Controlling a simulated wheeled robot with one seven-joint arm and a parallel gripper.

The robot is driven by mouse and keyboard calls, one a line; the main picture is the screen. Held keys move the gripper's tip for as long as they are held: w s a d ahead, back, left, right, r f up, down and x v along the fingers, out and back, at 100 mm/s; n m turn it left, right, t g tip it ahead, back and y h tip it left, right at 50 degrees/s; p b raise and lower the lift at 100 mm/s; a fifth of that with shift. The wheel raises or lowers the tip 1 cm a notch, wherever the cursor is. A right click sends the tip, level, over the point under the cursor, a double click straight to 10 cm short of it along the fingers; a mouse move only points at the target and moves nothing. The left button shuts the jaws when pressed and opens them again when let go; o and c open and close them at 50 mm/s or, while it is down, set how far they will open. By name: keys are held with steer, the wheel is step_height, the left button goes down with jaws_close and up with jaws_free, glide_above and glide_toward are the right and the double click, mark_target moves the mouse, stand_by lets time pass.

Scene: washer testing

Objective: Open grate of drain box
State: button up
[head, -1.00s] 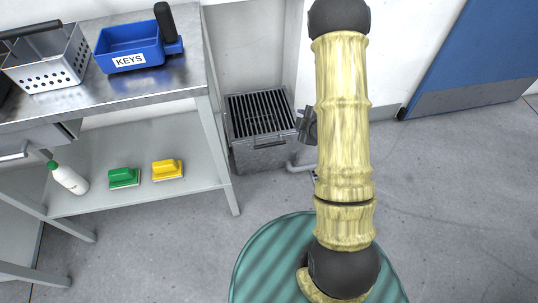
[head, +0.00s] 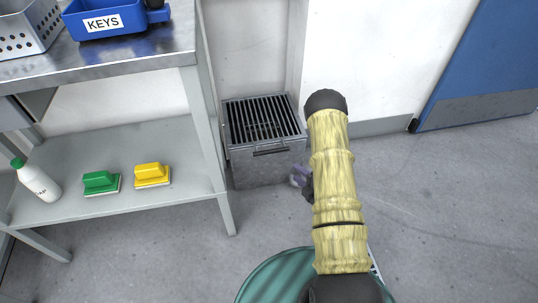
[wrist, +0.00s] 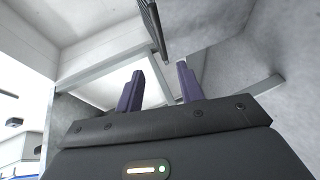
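The drain box (head: 265,170) is a grey metal box standing on the floor against the wall, right of the steel table. Its dark slatted grate (head: 262,118) lies flat and closed on top. My gripper (head: 299,179) is beside the box's front right corner, below the level of the grate, partly hidden by my arm. In the wrist view my gripper (wrist: 160,78) has its two purple fingers apart with nothing between them. A dark bar (wrist: 154,28), apparently the handle, shows ahead, beyond the fingertips.
The steel table (head: 120,60) stands close on the left, with a blue KEYS box (head: 105,20) on top. Its lower shelf (head: 120,200) holds a yellow brush (head: 152,174), a green brush (head: 101,182) and a white bottle (head: 38,180).

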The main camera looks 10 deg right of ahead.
mark_target(274, 152)
steer(key=b+x, duration=0.7)
steer(key=x, duration=0.9)
steer(key=shift+w+a+f, duration=0.1)
steer(key=shift+w+f, duration=0.1)
steer(key=shift+w, duration=0.25)
steer(key=shift+d, duration=0.3)
steer(key=shift+c, duration=0.2)
